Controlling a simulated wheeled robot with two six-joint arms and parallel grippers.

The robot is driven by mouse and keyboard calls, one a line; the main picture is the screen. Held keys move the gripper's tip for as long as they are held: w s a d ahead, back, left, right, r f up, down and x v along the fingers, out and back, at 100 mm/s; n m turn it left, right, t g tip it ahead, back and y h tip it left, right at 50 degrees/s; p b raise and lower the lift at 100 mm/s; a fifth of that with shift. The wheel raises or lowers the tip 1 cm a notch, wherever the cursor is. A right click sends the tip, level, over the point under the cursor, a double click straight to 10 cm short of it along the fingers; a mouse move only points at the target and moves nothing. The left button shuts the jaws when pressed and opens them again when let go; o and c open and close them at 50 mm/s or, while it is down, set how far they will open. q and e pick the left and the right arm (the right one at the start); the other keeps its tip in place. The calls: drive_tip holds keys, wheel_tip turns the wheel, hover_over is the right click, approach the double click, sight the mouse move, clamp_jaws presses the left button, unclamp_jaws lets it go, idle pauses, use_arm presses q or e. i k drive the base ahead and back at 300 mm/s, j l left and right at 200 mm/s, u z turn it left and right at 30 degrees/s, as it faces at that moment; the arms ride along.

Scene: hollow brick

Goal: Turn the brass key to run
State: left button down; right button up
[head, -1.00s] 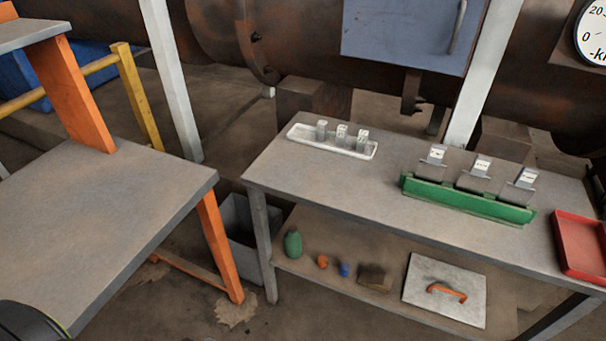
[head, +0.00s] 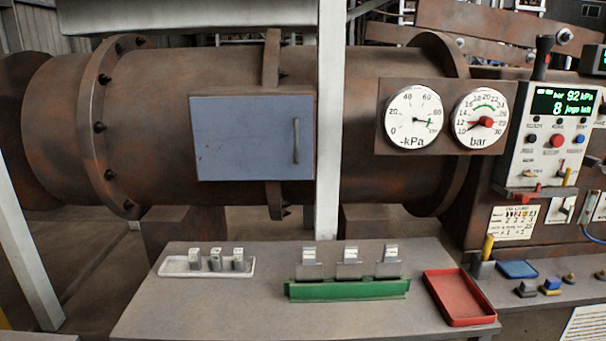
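The control panel (head: 550,135) stands at the right, with a green-lit display (head: 562,102) and black, red and blue buttons below it. A small yellow-orange upright piece (head: 567,177) sticks up at the panel's lower right edge. It may be the brass key, but it is too small to tell, and I cannot read its setting. A small red piece (head: 532,192) is at the panel's lower edge to its left. Neither of my grippers is in view.
A grey table in front carries a white tray (head: 178,266), a green rack (head: 348,291) and a red tray (head: 458,298). Behind it are a rusty cylinder (head: 230,80), a blue-grey door (head: 245,140), a white post (head: 328,130) and two gauges, kPa (head: 413,119) and bar (head: 479,119).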

sight(525, 172)
drive_tip(key=z, duration=1.4)
drive_tip(key=i+l+u, duration=0.15)
drive_tip(key=i+l, duration=0.2)
drive_tip(key=i+l+u, duration=0.15)
drive_tip(key=i+l, duration=0.2)
drive_tip(key=l, duration=0.25)
